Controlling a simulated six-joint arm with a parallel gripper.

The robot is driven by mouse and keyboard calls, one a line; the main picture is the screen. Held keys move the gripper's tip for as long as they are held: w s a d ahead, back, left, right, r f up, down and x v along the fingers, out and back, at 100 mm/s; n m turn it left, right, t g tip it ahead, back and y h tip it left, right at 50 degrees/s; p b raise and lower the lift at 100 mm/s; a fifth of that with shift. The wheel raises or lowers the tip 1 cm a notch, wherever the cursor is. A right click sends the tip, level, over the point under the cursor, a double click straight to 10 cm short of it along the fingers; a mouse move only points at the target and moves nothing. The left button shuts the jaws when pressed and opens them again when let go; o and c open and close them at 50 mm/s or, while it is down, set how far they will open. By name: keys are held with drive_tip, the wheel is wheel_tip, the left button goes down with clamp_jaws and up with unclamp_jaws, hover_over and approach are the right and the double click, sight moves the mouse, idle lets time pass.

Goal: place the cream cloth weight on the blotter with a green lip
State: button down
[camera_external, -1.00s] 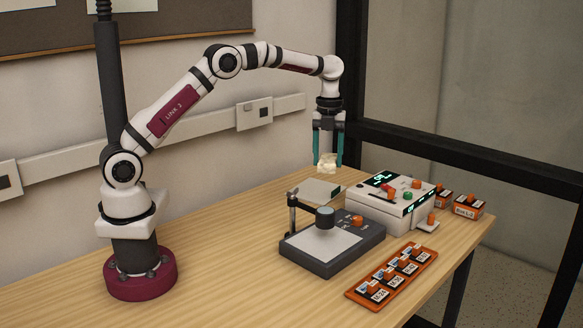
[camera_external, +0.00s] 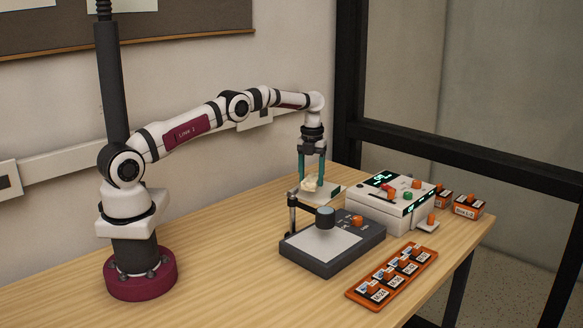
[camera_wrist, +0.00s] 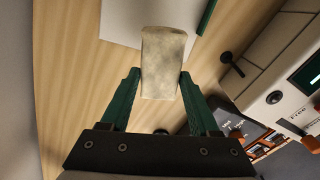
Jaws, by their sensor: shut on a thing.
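My gripper (camera_external: 312,183) is shut on the cream cloth weight (camera_external: 310,184). In the wrist view the weight (camera_wrist: 163,62) sits between the two green fingertips of my gripper (camera_wrist: 160,85), its long side pointing away from the palm. The blotter (camera_external: 328,191) is a pale flat pad on the table behind the black device, partly hidden by my gripper and the weight. In the wrist view the blotter (camera_wrist: 120,24) lies at the top, with a green lip (camera_wrist: 207,17) along its right side. The weight overlaps its near edge there; I cannot tell whether they touch.
A black device with a white plate (camera_external: 323,246) and a post with an arm stands in front of the blotter. A white instrument box (camera_external: 392,203) is to the right. An orange tray (camera_external: 392,277) and small orange boxes (camera_external: 468,206) lie further right.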

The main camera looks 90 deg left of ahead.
sight(310, 177)
drive_tip(key=shift+s+a+f, duration=0.15)
drive_tip(key=shift+a+f, duration=0.35)
drive_tip(key=shift+a, duration=0.1)
drive_tip(key=shift+f, duration=1.8)
drive_tip(key=shift+f, duration=0.1)
drive_tip(key=shift+c, duration=0.6)
unclamp_jaws()
wheel_tip(310, 177, up, 8)
drive_tip(key=shift+f, duration=0.15)
drive_tip(key=s+d+r+n, duration=0.2)
drive_tip(key=d+r+n, duration=0.2)
drive_tip(key=d+r, duration=0.65)
drive_tip(key=s+d+r+n, duration=0.1)
drive_tip(key=d+r+n, duration=0.45)
drive_tip(key=d, duration=0.75)
drive_tip(key=s+d+r+n+y, duration=0.15)
drive_tip(key=s+d+n, duration=0.25)
drive_tip(key=s+d, duration=0.8)
drive_tip(key=s+d+f+n, duration=0.1)
drive_tip(key=s+f, duration=0.1)
drive_tip(key=s, duration=0.4)
drive_tip(key=s+f+n, duration=0.2)
drive_tip(key=s+f, duration=0.1)
drive_tip(key=s, duration=0.4)
drive_tip(key=shift+s+d, duration=0.2)
drive_tip(key=shift+d, duration=0.15)
